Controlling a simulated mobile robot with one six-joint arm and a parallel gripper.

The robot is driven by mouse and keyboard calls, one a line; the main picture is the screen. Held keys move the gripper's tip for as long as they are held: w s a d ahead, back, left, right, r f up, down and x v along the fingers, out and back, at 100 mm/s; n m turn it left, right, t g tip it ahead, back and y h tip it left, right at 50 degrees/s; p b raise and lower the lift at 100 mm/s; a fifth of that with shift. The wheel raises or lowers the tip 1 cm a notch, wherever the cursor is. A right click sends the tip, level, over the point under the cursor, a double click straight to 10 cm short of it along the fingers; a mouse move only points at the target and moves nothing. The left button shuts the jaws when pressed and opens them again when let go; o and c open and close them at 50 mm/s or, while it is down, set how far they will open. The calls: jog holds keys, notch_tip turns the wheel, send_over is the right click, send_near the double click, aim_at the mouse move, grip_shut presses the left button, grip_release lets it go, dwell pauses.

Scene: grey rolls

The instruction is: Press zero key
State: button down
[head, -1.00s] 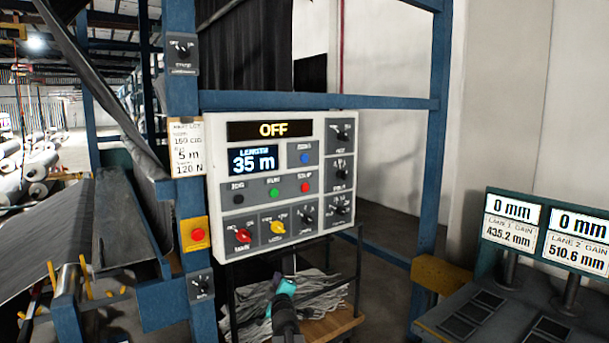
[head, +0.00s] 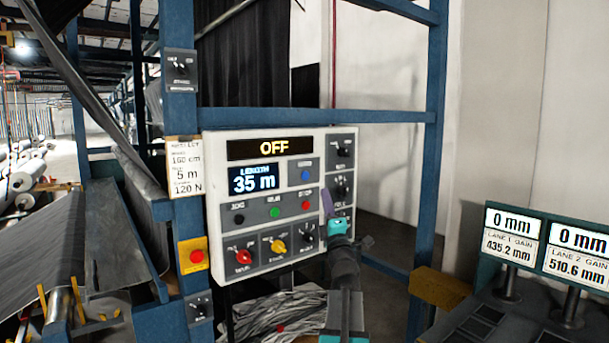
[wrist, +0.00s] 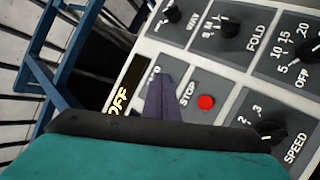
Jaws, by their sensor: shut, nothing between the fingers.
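The white control panel (head: 212,200) has an OFF display (head: 274,147) and a length display (head: 254,180) reading 35 m. A blue button (head: 305,175) sits at upper right under a label too blurred to read; no other key is legibly marked zero. My gripper (head: 327,198) is shut and empty, pointing up in front of the panel's lower right, below and right of the blue button. In the wrist view its purple-grey finger (wrist: 161,100) lies between the OFF display and the red STOP button (wrist: 206,102). I cannot tell whether the finger touches the panel.
Black, green and red buttons (head: 305,205) line the panel's middle, with knobs (head: 278,246) below and at right. A blue frame post (head: 425,170) stands right of the panel. A red stop button (head: 197,256) is at left. Lane displays (head: 512,238) stand at far right.

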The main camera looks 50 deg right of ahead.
aim_at(305, 175)
jog(key=shift+n+t+y, duration=0.3)
jog(key=shift+n+t, duration=0.4)
jog(key=shift+n, duration=0.2)
jog(key=r, duration=0.1)
jog(key=s+r, duration=0.1)
jog(key=r, duration=0.2)
jog(key=shift+s+a, duration=0.3)
jog(key=shift+s, duration=0.05)
jog(key=shift+w+d, duration=0.1)
jog(key=shift+d, duration=0.05)
jog(key=shift+w+d+b, duration=0.3)
jog(key=shift+w+d, duration=0.15)
jog(key=shift+w, duration=0.9)
jog(key=shift+w+d+b, duration=0.3)
jog(key=shift+w+d, duration=0.1)
jog(key=shift+w, duration=0.95)
jog(key=shift+w+d+b, duration=0.3)
jog(key=shift+w+d, duration=0.15)
jog(key=shift+w, duration=0.9)
jog(key=shift+w+d+f+b, duration=0.1)
jog(key=shift+w+b, duration=0.05)
jog(key=shift+b, duration=0.25)
